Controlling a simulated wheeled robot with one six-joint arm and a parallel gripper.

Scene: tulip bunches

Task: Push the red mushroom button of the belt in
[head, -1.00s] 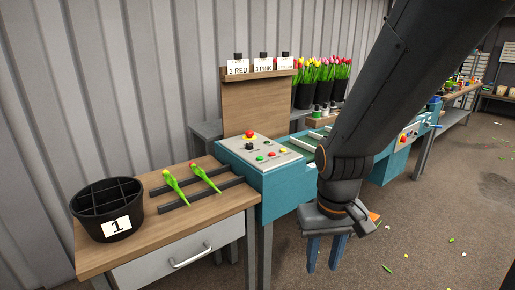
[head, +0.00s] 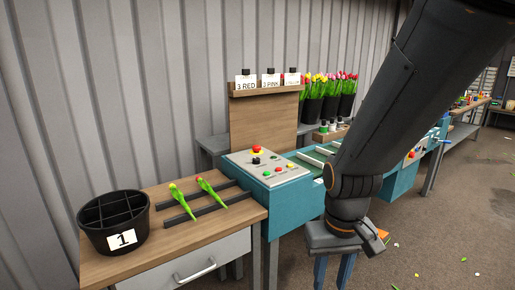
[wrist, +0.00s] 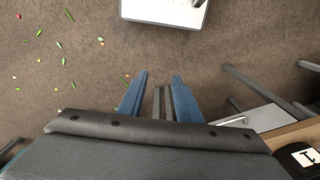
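The red mushroom button (head: 257,150) stands up from the sloped pale control panel (head: 237,158) on the near end of the teal belt (head: 283,207). A black knob (head: 256,161) sits just in front of it, and small red, green and yellow buttons lie to its right. My gripper (head: 333,270) hangs fingers down, right of the panel and apart from it, over the floor side. Its two blue fingers are spread with nothing between them in the wrist view (wrist: 158,95). The red button is not in the wrist view.
A wooden table (head: 150,247) left of the panel holds a black divided bucket (head: 113,225) marked 1 and two tulips (head: 212,190) on dark rails. A wooden board (head: 265,120) with labels stands behind the panel. Floor in front of the belt has scraps.

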